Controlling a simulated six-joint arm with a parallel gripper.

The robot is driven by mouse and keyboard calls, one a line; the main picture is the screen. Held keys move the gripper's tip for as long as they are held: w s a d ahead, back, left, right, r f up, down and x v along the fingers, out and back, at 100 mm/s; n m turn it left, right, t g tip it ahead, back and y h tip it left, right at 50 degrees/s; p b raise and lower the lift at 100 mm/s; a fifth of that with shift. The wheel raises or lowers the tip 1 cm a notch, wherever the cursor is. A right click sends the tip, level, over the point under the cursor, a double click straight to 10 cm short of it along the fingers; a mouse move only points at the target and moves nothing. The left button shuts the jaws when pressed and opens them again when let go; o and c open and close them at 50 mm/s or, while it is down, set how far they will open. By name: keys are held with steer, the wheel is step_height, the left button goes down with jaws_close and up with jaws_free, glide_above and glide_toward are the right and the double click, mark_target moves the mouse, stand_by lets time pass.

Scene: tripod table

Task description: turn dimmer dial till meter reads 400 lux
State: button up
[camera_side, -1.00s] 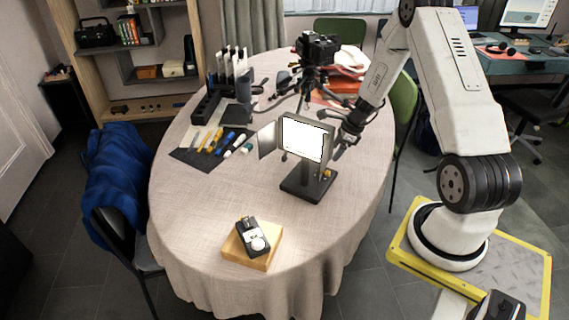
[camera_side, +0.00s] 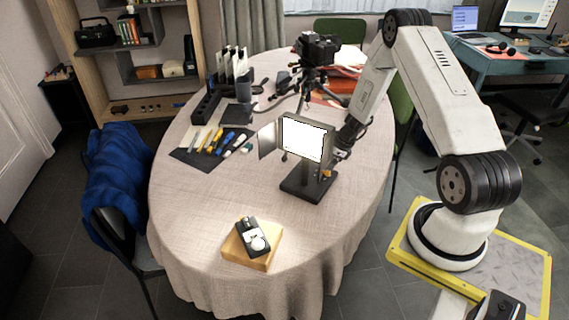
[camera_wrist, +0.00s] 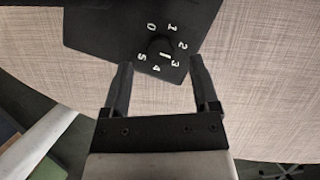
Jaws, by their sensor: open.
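The lit lamp panel (camera_side: 303,139) stands upright on its black base (camera_side: 303,188) near the table's right side. The wrist view shows the dark base plate (camera_wrist: 95,28) with a dial numbered 0 to 5. The black dimmer dial (camera_wrist: 157,45) has a white mark that points between 3 and 4. My gripper (camera_wrist: 161,68) is open and empty, its fingertips apart on either side just short of the dial. In the side view my gripper (camera_side: 338,152) is behind the lamp, partly hidden. The light meter (camera_side: 252,235) rests on a wooden block (camera_side: 262,262); its reading is too small to read.
A camera on a tripod (camera_side: 313,65) stands behind the lamp. A dark mat (camera_side: 190,158) with pens and markers lies to the left, near a black rack (camera_side: 206,107). The tablecloth (camera_side: 215,200) is clear between lamp and meter.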

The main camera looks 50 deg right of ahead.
steer(key=shift+x, duration=1.2)
jaws_close()
